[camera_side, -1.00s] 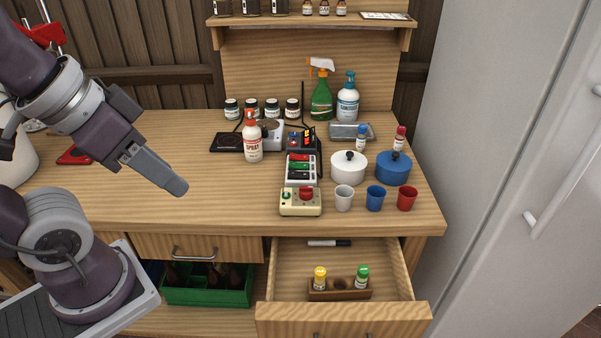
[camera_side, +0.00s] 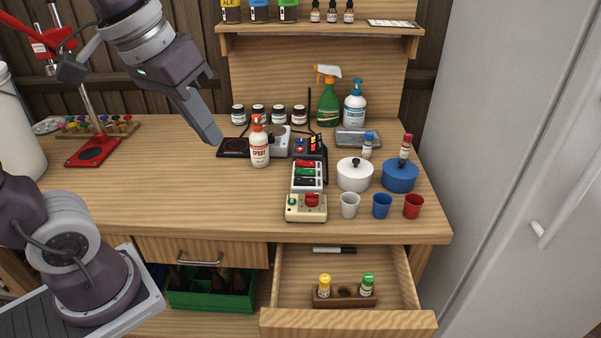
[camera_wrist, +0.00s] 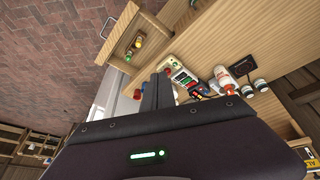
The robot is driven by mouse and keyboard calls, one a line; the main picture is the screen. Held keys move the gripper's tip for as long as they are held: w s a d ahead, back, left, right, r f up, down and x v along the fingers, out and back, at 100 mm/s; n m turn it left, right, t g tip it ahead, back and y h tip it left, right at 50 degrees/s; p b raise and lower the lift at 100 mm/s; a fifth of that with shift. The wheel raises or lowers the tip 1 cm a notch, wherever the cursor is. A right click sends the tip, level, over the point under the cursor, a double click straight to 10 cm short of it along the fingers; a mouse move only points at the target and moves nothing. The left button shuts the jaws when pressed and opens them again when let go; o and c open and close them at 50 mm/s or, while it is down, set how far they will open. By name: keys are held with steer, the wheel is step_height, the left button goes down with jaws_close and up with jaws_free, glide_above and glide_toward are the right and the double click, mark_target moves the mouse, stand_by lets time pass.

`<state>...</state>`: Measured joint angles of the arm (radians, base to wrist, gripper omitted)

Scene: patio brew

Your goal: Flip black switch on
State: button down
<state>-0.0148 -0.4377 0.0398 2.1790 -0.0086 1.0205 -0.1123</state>
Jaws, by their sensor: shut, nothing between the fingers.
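A white switch strip (camera_side: 318,185) stands on the bench with red, green and black switches in a column. The black switch (camera_side: 304,181) is the nearest of them, just behind a cream box with a red button. Its on or off position is too small to tell. The strip also shows in the wrist view (camera_wrist: 183,78), to the right of my fingers. My gripper (camera_side: 213,138) is shut and empty, held above the bench to the left of the spray bottle and apart from the strip. Its dark fingers show in the wrist view (camera_wrist: 157,82).
The cream box (camera_side: 306,213) stands in front of the strip. A spray bottle (camera_side: 259,145) stands behind left, a white pot (camera_side: 355,177) and blue pot (camera_side: 400,178) to the right. Cups line the front edge. A drawer (camera_side: 350,320) is open below. The bench's left-middle is clear.

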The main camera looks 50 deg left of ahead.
steer(key=w+a+r+n+g, duration=0.1)
steer(key=w+a+n+g, duration=0.1)
steer(key=w, duration=0.8)
steer(key=n+g+y, duration=0.1)
steer(key=n+g, duration=0.2)
steer(key=n, duration=0.2)
glide_above(297, 179)
steer(key=w+d, duration=0.1)
steer(key=w, duration=0.1)
step_height(297, 179, down, 13)
steer(key=shift+s+d+r, duration=0.1)
steer(key=shift+s+d, duration=0.1)
steer(key=shift+s, duration=0.05)
steer(key=f, duration=0.9)
steer(key=s+a+f, duration=0.1)
steer(key=f, duration=0.4)
steer(key=shift+s+a, duration=0.1)
